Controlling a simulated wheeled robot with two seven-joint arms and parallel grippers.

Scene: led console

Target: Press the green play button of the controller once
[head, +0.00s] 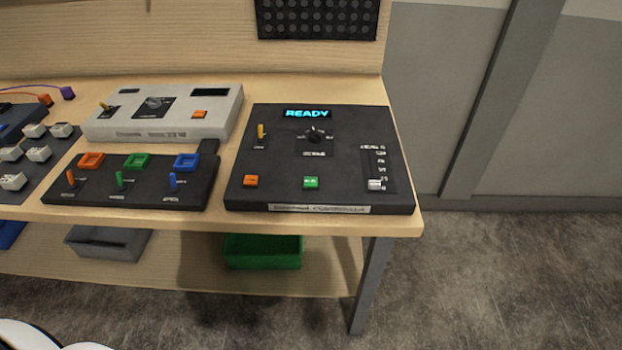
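The controller (344,164) is a black box at the right end of the wooden workbench. Its lit display (307,113) reads READY in cyan. The green play button (310,183) is at the front middle of its top face. An orange button (251,181) is to its left, and a white slider (375,185) is to its right. A yellow toggle (261,131) and a black knob (315,134) are farther back. Neither of my grippers is in view, and nothing covers the green button.
A black panel (134,192) with coloured switches and a white console (205,122) stand left of the controller on the workbench (320,224). A green bin (262,258) and a grey bin (112,242) sit on the lower shelf. The floor at right is clear.

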